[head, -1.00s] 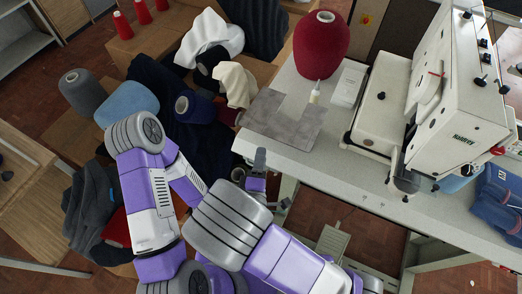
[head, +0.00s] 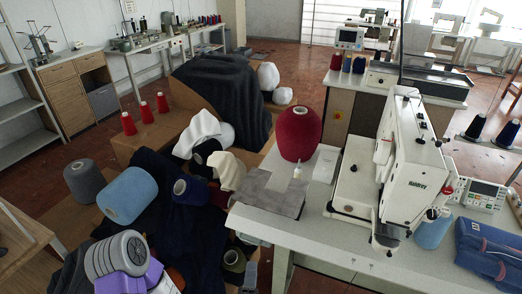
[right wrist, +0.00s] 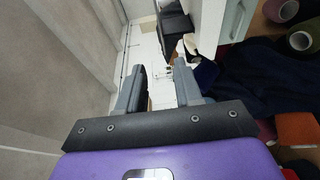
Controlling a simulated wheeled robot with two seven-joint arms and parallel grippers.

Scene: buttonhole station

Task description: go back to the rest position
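My right gripper (head: 249,257) shows at the bottom of the head view, partly cut off from sight, low beside the front-left edge of the white work table (head: 330,238). In the right wrist view its two grey fingers (right wrist: 158,88) stand apart with nothing between them. My left gripper is outside the head view. A purple and grey link of one of my arms shows at the lower left.
The table carries a buttonhole machine (head: 400,165), a red yarn cone (head: 299,134), a grey cloth (head: 270,194) and blue folded fabric (head: 488,255). Yarn cones, including a light blue one (head: 124,195), and dark fabric crowd the left. Brown floor is free behind.

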